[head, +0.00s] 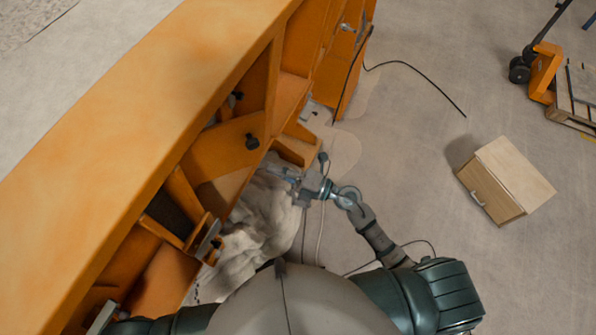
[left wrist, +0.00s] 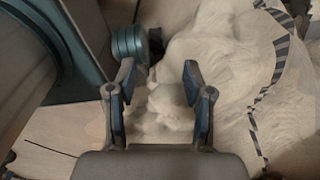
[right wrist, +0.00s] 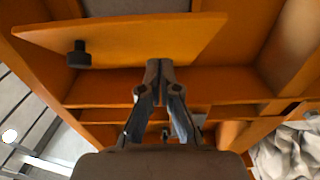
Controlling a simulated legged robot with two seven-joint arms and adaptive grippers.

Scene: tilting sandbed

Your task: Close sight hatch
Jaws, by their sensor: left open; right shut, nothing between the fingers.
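An orange panel with a black knob, which looks like the sight hatch (head: 222,153), is set in the side of the orange sandbed frame. In the right wrist view the hatch (right wrist: 150,38) spans the top, with its knob (right wrist: 79,55) left of the fingers. My right gripper (head: 279,171) is shut and empty, just right of and below the panel. Its closed fingertips (right wrist: 165,66) overlap the panel's lower edge; I cannot tell whether they touch. My left gripper (left wrist: 160,78) is open and empty, above pale sand in its wrist view. It is hard to make out in the head view.
Heaped grey-white sand (head: 262,215) lies beside the frame (head: 150,90), below my right gripper. A wooden cabinet (head: 505,180) and an orange pallet truck (head: 545,70) stand on the floor at right.

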